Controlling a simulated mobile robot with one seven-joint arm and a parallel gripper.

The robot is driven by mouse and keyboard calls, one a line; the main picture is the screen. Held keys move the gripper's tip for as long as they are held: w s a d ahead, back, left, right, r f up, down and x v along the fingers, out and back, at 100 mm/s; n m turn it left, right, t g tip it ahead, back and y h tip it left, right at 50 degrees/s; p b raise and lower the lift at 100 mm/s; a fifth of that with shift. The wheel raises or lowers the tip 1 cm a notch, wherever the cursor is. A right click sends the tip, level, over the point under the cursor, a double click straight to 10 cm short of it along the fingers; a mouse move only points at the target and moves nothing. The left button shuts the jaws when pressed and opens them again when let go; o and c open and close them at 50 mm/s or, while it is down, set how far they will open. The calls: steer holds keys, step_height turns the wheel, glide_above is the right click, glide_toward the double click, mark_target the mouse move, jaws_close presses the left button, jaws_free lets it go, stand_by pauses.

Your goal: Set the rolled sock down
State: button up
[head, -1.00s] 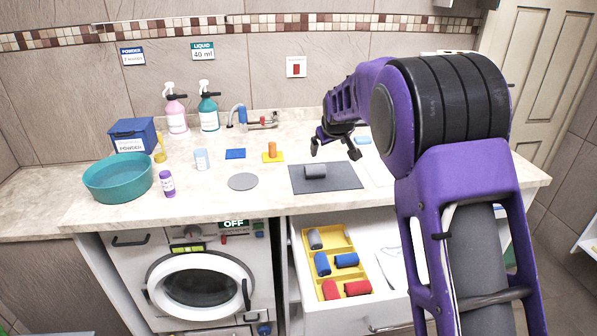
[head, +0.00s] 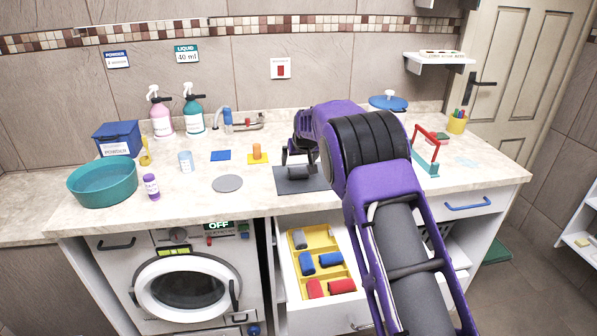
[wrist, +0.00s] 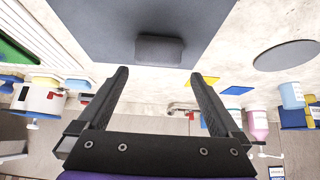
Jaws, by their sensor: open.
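A grey rolled sock (head: 299,173) lies on a dark grey mat (head: 318,184) on the counter. In the wrist view the sock (wrist: 160,50) lies on the mat (wrist: 95,30), just beyond my fingertips. My gripper (head: 299,159) is over the mat, close behind and above the sock, partly hidden by my arm. In the wrist view my gripper (wrist: 158,75) has its two fingers wide apart with nothing between them. The sock looks apart from both fingers.
An open drawer below holds a yellow tray (head: 323,243) with several grey, blue and red rolls. Left on the counter are a grey disc (head: 227,184), a yellow pad (head: 257,158) with an orange piece, and a teal basin (head: 103,182). A red-handled caddy (head: 427,152) stands right.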

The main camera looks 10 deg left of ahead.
mark_target(299, 167)
steer(key=shift+s+d+f+x, duration=0.1)
steer(key=shift+x, duration=1.4)
steer(key=shift+s+d+f+x, duration=0.1)
steer(key=shift+d+x, duration=0.05)
steer(key=shift+x, duration=1.4)
steer(key=shift+c, duration=0.2)
steer(key=shift+s, duration=0.1)
steer(key=c, duration=1.2)
